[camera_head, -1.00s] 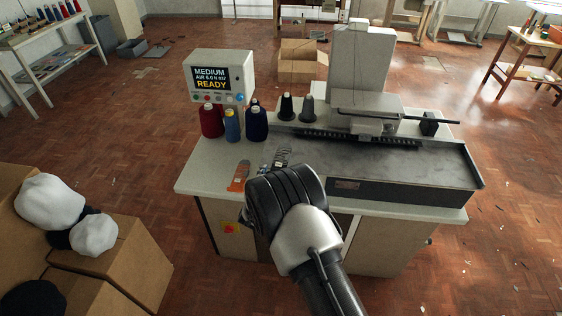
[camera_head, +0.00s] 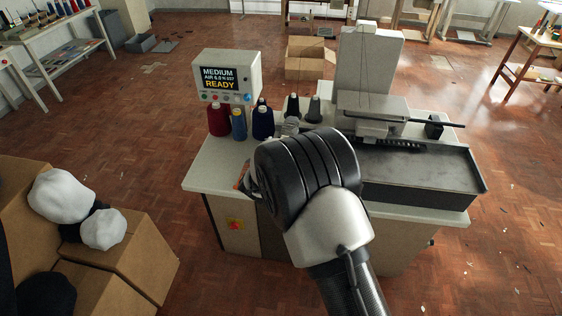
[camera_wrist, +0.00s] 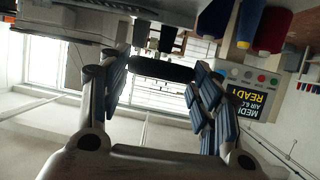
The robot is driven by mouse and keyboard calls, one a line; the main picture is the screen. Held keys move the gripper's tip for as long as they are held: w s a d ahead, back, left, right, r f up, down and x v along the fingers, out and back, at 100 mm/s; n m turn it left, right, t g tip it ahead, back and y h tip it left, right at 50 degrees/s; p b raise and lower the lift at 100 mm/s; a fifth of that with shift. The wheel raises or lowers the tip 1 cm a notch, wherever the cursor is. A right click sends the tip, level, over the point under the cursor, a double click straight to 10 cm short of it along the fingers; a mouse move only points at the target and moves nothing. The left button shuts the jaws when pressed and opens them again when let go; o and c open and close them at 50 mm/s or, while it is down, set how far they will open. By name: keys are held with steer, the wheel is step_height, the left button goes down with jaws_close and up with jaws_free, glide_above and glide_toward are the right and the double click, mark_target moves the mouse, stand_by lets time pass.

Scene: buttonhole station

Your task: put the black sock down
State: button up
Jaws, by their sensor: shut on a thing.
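The black sock (camera_wrist: 160,70) shows in the wrist view as a dark, narrow shape spanning the space between the fingertips. My gripper (camera_wrist: 157,82) is shut on it, with blue-grey padded fingers on either side. In the head view my own wrist hides most of the gripper and the sock. The gripper is held above the station worktop (camera_head: 213,172), near the thread cones. An orange and grey item (camera_head: 243,177) lies on the worktop left of my arm, partly covered.
A control box (camera_head: 227,77) reads MEDIUM and READY. Red, blue and navy cones (camera_head: 219,119) stand before it, with dark cones (camera_head: 293,106) to the right. The machine (camera_head: 372,112) and its dark tray (camera_head: 425,170) fill the right side. Cartons (camera_head: 140,255) with white caps (camera_head: 62,197) stand lower left.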

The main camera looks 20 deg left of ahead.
step_height(320, 180, up, 6)
steer(key=r+p, duration=0.1)
steer(key=w+d+r+m+h+b, duration=0.1)
steer(key=w+d+r, duration=0.1)
steer(key=d, duration=0.9)
steer(key=w+d+r+b, duration=0.2)
steer(key=w+d+r, duration=0.1)
steer(key=d, duration=0.8)
steer(key=s+d+b, duration=0.1)
steer(key=s+d, duration=0.3)
steer(key=d, duration=0.5)
steer(key=s+d+h+b, duration=0.1)
steer(key=s+d, duration=0.3)
steer(key=d, duration=0.6)
steer(key=shift+s+d+m, duration=0.15)
steer(key=shift+s+m, duration=0.1)
steer(key=shift+m, duration=0.15)
